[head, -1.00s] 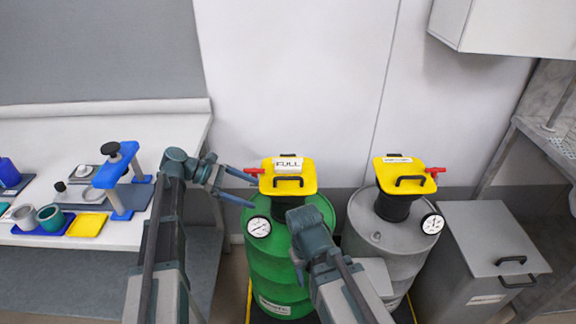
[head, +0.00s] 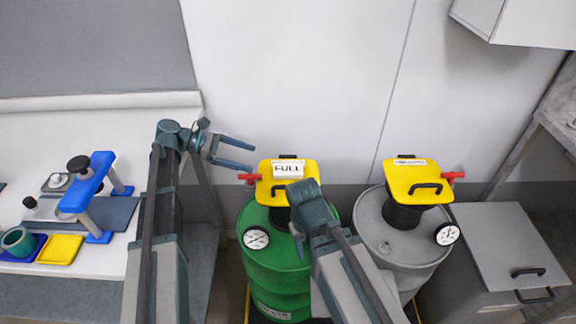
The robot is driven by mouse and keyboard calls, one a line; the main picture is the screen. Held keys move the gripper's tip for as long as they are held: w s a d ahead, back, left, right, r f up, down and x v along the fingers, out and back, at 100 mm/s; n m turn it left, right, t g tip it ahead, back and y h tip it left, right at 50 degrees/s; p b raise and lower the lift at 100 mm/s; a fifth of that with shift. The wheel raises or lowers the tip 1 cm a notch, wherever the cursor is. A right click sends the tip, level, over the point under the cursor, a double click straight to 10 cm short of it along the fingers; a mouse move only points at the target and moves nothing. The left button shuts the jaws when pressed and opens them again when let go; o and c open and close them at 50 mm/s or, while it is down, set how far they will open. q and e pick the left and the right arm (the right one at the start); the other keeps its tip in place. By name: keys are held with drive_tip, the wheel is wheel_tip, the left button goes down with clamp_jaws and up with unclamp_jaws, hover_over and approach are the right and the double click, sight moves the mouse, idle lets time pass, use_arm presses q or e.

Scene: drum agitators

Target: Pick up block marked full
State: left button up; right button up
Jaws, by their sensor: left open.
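A white block marked FULL (head: 288,169) sits on the yellow top (head: 302,183) of the agitator on the green drum (head: 275,262). My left gripper (head: 250,156) is open and empty, with its fingers pointing right, a short way left of the block and apart from it. My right gripper (head: 298,240) is in front of the green drum and hides part of its lid and of the agitator's neck. Its fingers are mostly hidden behind its own wrist, so its opening does not show.
A grey drum (head: 385,238) with a yellow-topped agitator (head: 418,176) stands to the right, a labelled white block (head: 410,162) on it. A red handle (head: 248,178) sticks out left of the green drum's top. A grey bin (head: 500,245) and a white bench (head: 100,255) flank the drums.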

use_arm(q)
drive_tip(key=b, duration=0.2)
approach(286, 169)
drive_tip(key=x, duration=0.3)
drive_tip(key=shift+w+a+f, duration=0.1)
drive_tip(key=shift+w+f, duration=0.05)
use_arm(e)
wheel_tip(286, 169, down, 2)
drive_tip(key=shift+f, duration=0.2)
use_arm(q)
drive_tip(key=shift+d+f+b, duration=0.1)
drive_tip(key=shift+d+b, duration=0.2)
drive_tip(key=shift+d, duration=0.25)
use_arm(e)
drive_tip(key=shift+f, duration=0.1)
use_arm(q)
drive_tip(key=b+x, duration=0.2)
drive_tip(key=x, duration=0.3)
drive_tip(key=shift+d, duration=0.1)
use_arm(e)
wheel_tip(286, 169, down, 2)
use_arm(q)
drive_tip(key=c, duration=1.4)
